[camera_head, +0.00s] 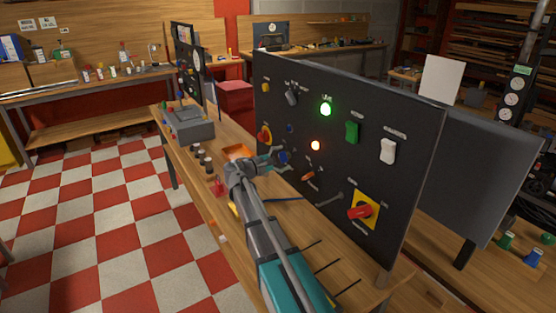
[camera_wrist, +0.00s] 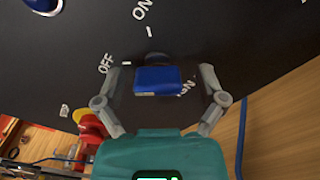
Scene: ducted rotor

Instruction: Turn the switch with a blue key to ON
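The black control panel (camera_head: 345,110) stands upright on the bench. The blue key switch (camera_head: 283,157) is low on the panel, left of centre. In the wrist view the blue key (camera_wrist: 158,80) is a wide block, its long side lying across the picture. White OFF, ON and partly covered IGN lettering surrounds it. My gripper (camera_head: 272,159) reaches the panel at the key. In the wrist view my gripper (camera_wrist: 163,82) is open, with one finger on each side of the key and a visible gap on both sides. The switch base behind the key is partly hidden.
Another blue control (camera_wrist: 42,4) is at the wrist view's upper left. A red and yellow knob (camera_head: 265,136) sits left of the key. A red rotary switch (camera_head: 360,212) on yellow is at lower right.

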